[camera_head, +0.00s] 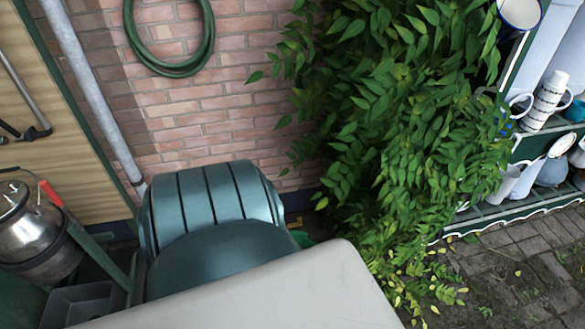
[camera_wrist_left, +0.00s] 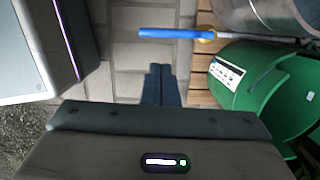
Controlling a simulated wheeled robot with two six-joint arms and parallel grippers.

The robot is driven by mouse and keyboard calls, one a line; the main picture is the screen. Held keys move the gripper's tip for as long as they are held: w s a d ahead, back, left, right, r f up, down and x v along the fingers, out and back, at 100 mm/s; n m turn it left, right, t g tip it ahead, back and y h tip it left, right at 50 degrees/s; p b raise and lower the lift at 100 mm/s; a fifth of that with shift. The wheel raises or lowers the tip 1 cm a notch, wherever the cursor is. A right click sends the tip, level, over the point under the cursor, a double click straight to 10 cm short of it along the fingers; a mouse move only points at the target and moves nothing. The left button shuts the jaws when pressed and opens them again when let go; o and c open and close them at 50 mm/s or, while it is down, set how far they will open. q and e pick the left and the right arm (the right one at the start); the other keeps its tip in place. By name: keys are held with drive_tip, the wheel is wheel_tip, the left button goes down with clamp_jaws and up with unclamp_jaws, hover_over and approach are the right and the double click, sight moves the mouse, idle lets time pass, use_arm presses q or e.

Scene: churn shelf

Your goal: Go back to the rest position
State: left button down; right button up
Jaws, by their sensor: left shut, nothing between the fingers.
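My left gripper (camera_wrist_left: 161,84) shows in the left wrist view. Its two dark fingers are shut against each other with nothing between them, above grey paving. It is just left of wooden slats and below a blue-handled tool (camera_wrist_left: 168,33), apart from it as far as I can see. Neither gripper shows in the head view, and my right gripper is in no view.
A green container (camera_wrist_left: 262,80) lies right of the fingers, near a metal vessel (camera_wrist_left: 262,14). The head view shows a teal ribbed object (camera_head: 215,205), a metal churn (camera_head: 28,225), a leafy bush (camera_head: 400,110), a brick wall (camera_head: 235,110) and a shelf (camera_head: 520,205) with mugs.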

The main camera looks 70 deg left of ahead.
use_arm(q)
drive_tip(key=shift+w+r, duration=0.1)
drive_tip(key=shift+r, duration=0.4)
idle(0.3)
drive_tip(key=s+d+f+n+t, duration=0.2)
drive_tip(key=s+d+f, duration=0.3)
drive_tip(key=s+d, duration=0.5)
drive_tip(key=shift+s+f+t, duration=0.35)
drive_tip(key=shift+s+t, duration=0.55)
drive_tip(key=shift+s, duration=0.3)
drive_tip(key=shift+s, duration=0.1)
